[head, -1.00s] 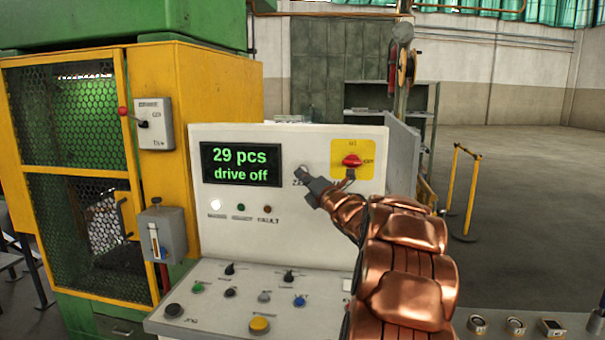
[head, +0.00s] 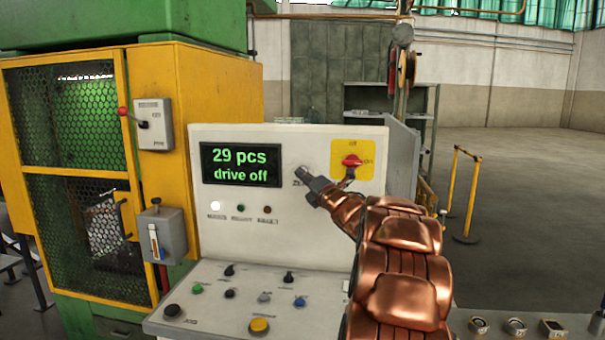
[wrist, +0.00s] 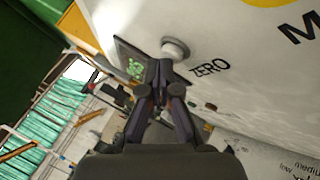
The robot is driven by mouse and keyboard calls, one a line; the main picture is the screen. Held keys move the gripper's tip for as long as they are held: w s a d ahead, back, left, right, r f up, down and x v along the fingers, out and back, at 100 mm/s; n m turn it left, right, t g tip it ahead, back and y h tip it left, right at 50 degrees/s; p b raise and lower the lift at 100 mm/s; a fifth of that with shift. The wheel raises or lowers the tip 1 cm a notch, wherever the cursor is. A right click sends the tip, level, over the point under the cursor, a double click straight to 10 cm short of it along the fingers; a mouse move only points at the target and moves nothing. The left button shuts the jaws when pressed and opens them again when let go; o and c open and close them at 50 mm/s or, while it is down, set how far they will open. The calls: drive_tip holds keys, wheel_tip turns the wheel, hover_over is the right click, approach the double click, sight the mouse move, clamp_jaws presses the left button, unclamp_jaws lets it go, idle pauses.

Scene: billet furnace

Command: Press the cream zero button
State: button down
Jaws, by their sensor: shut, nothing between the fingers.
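The cream zero button (wrist: 175,48) is a round knob standing out from the pale panel, with the word ZERO beside it in the wrist view. My gripper (wrist: 160,76) is shut and empty, with its fingertips just beside the button; I cannot tell whether they touch it. In the head view my gripper (head: 307,178) is at the upright panel, right of the display (head: 240,165), and largely hides the button. The display reads "29 pcs" and "drive off".
Below, the sloping desk (head: 215,320) carries several buttons and knobs. A yellow machine with a mesh door (head: 70,150) stands left. Open floor lies right.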

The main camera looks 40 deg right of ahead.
drive_tip(key=shift+w+d, duration=0.1)
drive_tip(key=shift+d, duration=0.1)
idle(0.3)
drive_tip(key=shift+a+f+b, duration=0.1)
drive_tip(key=shift+a+b, duration=0.05)
drive_tip(key=shift+b, duration=0.25)
drive_tip(key=shift+s+a+b, duration=0.5)
drive_tip(key=shift+a+b, duration=0.05)
drive_tip(key=shift+b, duration=0.1)
drive_tip(key=s+a+b, duration=0.1)
drive_tip(key=a+b, duration=0.1)
drive_tip(key=s+a+b, duration=0.1)
drive_tip(key=a+b, duration=0.1)
drive_tip(key=shift+s, duration=0.4)
drive_tip(key=shift+a, duration=0.1)
idle(0.8)
